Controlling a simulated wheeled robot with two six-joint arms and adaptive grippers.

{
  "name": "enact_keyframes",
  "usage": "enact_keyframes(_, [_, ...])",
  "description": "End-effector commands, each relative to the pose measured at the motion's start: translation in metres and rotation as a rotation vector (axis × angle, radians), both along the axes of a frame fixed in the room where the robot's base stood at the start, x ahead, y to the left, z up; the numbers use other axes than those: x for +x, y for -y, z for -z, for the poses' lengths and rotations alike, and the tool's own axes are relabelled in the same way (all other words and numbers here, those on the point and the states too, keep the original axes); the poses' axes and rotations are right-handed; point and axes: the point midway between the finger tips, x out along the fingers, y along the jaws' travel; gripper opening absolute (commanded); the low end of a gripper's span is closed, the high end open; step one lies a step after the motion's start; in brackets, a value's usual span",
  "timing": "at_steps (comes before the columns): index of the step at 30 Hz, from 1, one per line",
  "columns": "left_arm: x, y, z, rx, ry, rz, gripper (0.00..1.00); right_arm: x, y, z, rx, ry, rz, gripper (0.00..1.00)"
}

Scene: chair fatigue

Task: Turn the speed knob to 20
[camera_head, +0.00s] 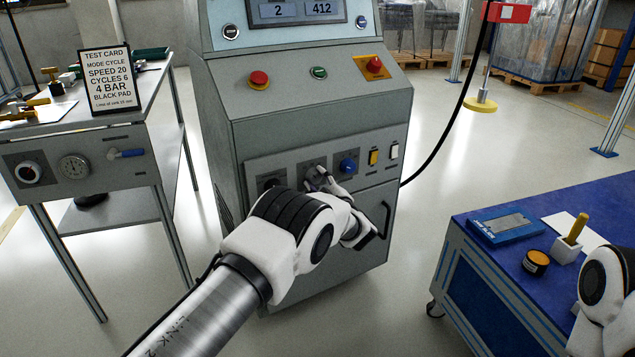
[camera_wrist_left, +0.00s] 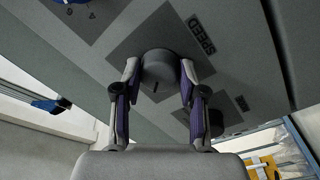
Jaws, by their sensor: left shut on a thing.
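The speed knob (camera_wrist_left: 158,66) is a round grey knob on a dark square plate, with the word SPEED printed beside it in the left wrist view. My left gripper (camera_wrist_left: 156,84) has one purple-padded finger on each side of the knob and is shut on it. In the head view my left gripper (camera_head: 325,183) is at the middle of the cabinet's lower panel (camera_head: 300,160), and it mostly hides the knob. The knob's pointer setting cannot be read. My right arm shows at the right edge, but its gripper is out of view.
A blue knob (camera_head: 348,165) and two small switches sit right of my left gripper. A test card (camera_head: 107,80) reading SPEED 20 stands on the left bench. A display (camera_head: 297,11) shows 2 and 412. A blue-topped cart (camera_head: 480,262) stands at right.

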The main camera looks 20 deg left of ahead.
Motion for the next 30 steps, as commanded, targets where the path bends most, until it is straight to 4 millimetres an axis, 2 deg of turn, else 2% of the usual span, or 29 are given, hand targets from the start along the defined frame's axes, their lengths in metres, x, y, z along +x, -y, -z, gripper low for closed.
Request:
enact_keyframes(20, [0.0002, -0.0004, -0.0001, -0.055, 0.056, -0.002, 0.06, 0.0000, 0.0000, 0.0016, 0.000, 0.000, 0.000, 0.40])
enact_keyframes(21, [0.0002, -0.0004, -0.0001, -0.055, 0.056, -0.002, 0.55, 0.0000, 0.0000, 0.0016, 0.000, 0.000, 0.000, 0.40])
enact_keyframes(22, [0.0002, -0.0004, -0.0001, -0.055, 0.056, -0.002, 0.66, 0.0000, 0.0000, 0.0016, 0.000, 0.000, 0.000, 0.40])
enact_keyframes(30, [0.0001, -0.0001, 0.0000, -0.053, 0.055, 0.000, 0.67, 0.0000, 0.0000, 0.0016, 0.000, 0.000, 0.000, 0.40])
